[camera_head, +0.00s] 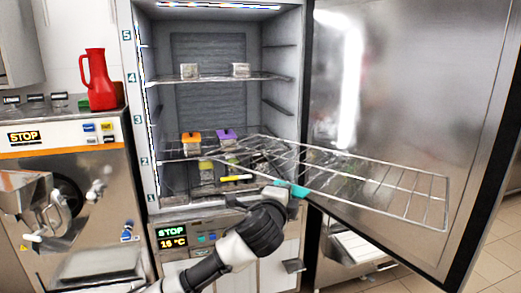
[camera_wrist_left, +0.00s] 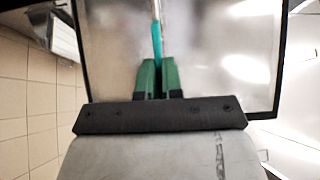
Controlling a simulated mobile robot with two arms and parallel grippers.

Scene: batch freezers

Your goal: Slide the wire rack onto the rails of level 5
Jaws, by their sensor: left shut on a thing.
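The wire rack (camera_head: 400,186) is held roughly level in front of the freezer (camera_head: 207,55). Its right part sticks out before the open door; its left part overlaps the lower opening, and I cannot tell whether it is inside. My left gripper (camera_head: 291,190) is shut on the rack's near edge at a teal grip. In the left wrist view the green fingers (camera_wrist_left: 157,78) close on the teal grip (camera_wrist_left: 156,42). The level 5 label (camera_head: 126,35) is at the top left of the opening; the space beside it looks empty. My right gripper is not in view.
The level 4 shelf (camera_head: 215,79) carries two small containers. Lower down are an orange-lidded box (camera_head: 191,139) and a purple-lidded box (camera_head: 227,138). The door (camera_head: 410,100) stands open at right. A red jug (camera_head: 97,80) stands on the machine at left.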

